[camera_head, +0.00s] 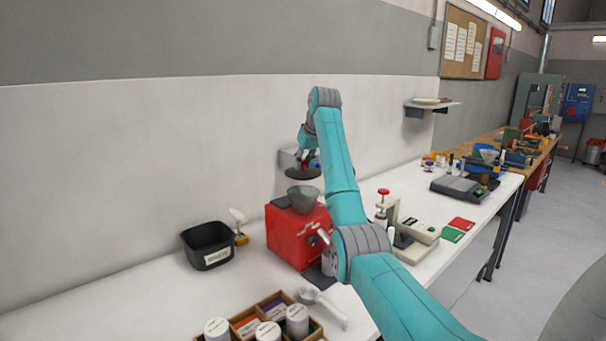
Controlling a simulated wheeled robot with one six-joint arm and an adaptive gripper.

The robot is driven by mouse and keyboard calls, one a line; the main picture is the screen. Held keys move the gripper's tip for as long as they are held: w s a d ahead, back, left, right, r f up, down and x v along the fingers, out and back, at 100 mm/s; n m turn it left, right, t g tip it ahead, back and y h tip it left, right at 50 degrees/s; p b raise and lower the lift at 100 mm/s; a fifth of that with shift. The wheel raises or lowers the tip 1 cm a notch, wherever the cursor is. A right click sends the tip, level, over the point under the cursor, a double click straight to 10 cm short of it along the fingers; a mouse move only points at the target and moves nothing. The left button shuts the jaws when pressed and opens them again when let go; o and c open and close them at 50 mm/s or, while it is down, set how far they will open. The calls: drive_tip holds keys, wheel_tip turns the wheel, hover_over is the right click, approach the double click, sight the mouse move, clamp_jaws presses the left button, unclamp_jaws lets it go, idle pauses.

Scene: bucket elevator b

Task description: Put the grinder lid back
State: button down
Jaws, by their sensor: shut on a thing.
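The red grinder (297,236) stands on the white bench near the wall. Its grey, see-through hopper (303,200) sits on top, open upward. My gripper (306,165) is shut on the dark round grinder lid (302,173) and holds it above the hopper, with a gap between them. The lid looks roughly level. My teal arm passes just right of the grinder and hides part of its right side. The fingertips are small and partly hidden in this view.
A black bin (208,245) stands left of the grinder. A wooden box (270,319) with several canisters and a white scoop (324,304) lie in front. A grey device (415,240) and red and green cards (457,229) are to the right.

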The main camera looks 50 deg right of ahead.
sight(304, 170)
drive_tip(key=shift+f, duration=1.8)
drive_tip(key=shift+f, duration=0.6)
drive_tip(key=c, duration=0.9)
unclamp_jaws()
drive_tip(key=shift+r, duration=0.1)
